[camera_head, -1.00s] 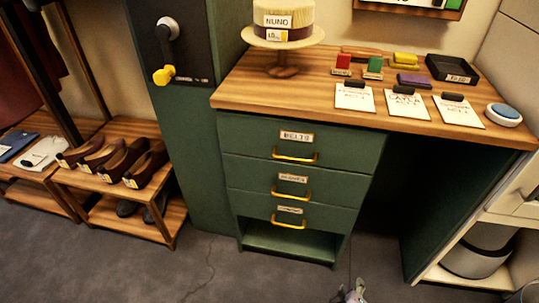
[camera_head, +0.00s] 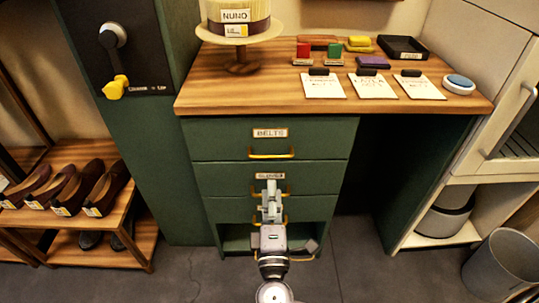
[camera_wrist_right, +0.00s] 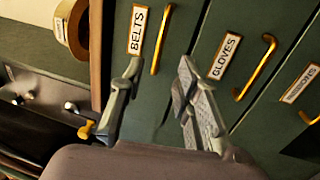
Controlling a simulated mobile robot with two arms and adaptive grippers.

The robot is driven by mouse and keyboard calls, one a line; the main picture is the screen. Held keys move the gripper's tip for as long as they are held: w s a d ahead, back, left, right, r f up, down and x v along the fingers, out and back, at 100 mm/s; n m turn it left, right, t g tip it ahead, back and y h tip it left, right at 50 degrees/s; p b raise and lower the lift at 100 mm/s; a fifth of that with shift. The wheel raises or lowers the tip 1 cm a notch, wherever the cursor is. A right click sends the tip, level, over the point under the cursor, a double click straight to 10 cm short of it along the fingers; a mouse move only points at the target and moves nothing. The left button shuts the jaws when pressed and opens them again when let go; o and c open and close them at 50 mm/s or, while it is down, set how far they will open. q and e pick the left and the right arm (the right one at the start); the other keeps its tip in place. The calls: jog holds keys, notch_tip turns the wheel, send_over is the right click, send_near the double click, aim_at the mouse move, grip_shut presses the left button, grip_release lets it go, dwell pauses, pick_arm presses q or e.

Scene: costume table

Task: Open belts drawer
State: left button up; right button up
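The belts drawer (camera_head: 225,139) is the top green drawer under the wooden tabletop and looks closed. Its label reads BELTS (camera_head: 270,133), with a yellow bar handle (camera_head: 271,153) below. In the right wrist view, the BELTS label (camera_wrist_right: 138,30) and handle (camera_wrist_right: 161,40) show at the upper middle, turned sideways. My right gripper (camera_head: 270,186) is in front of the lower drawers, below the belts handle and apart from it. In the right wrist view its fingers (camera_wrist_right: 161,66) are spread with nothing between them. My left gripper is not in view.
The gloves drawer (camera_head: 220,179) and a third drawer lie below, partly hidden by my right arm. The tabletop (camera_head: 240,90) holds a cake-like hat on a stand (camera_head: 238,22), cards and stamps. A shoe rack (camera_head: 120,225) stands left, a metal bin (camera_head: 500,265) right.

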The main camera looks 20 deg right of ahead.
aim_at(271, 157)
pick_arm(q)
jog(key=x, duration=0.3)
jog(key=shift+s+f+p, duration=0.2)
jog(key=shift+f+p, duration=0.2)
pick_arm(e)
jog(key=x, duration=1.1)
jog(key=shift+w+f, duration=0.1)
jog(key=shift+c, duration=0.4)
grip_shut()
